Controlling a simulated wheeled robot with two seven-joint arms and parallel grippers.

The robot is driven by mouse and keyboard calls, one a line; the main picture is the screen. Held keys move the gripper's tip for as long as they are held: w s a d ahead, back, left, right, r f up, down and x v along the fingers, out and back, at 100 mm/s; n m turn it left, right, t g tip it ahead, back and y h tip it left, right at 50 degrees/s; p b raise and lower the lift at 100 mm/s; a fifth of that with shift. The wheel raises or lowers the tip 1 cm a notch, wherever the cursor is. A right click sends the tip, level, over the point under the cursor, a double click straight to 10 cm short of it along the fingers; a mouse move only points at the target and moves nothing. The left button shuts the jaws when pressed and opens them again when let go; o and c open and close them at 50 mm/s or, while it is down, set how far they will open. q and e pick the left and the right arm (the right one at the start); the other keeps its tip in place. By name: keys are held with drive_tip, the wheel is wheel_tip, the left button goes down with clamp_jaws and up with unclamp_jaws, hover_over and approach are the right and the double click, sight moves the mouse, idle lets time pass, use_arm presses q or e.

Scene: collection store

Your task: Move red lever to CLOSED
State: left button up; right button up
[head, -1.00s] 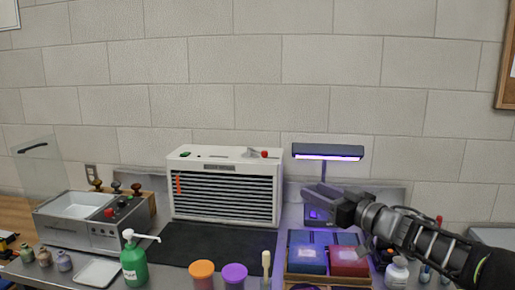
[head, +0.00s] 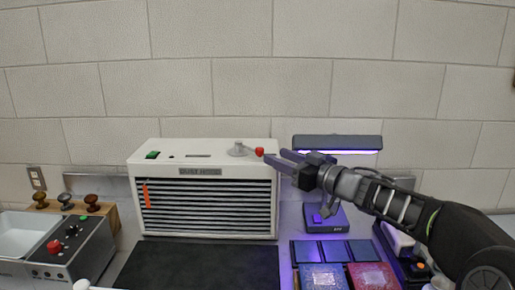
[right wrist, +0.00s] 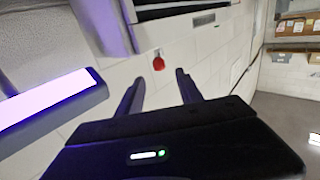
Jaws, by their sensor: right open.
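The lever's red knob (head: 259,151) is on top of the white dust hood (head: 205,230), near its right end. Its short arm runs left to a grey pivot (head: 238,149). The knob points right in the head view. I cannot read any position marks. My right gripper (head: 275,157) is open and empty, its fingertips just right of the knob. In the right wrist view the knob (right wrist: 158,63) shows ahead of the gap between the open fingers (right wrist: 159,78), and I see no contact. My left gripper is out of view.
A lit purple lamp (head: 335,141) stands close behind and right of my right gripper; it also shows in the right wrist view (right wrist: 45,103). A black mat (head: 200,267) lies before the hood. Blue and red boxes (head: 322,277) are at the right. A grey basin unit (head: 75,250) is at the left.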

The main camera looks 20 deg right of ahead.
sight(260, 150)
drive_tip(key=shift+p+x, duration=0.45)
drive_tip(key=shift+x, duration=3.55)
drive_tip(key=shift+f, duration=0.1)
drive_tip(key=shift+c, duration=0.3)
clamp_jaws()
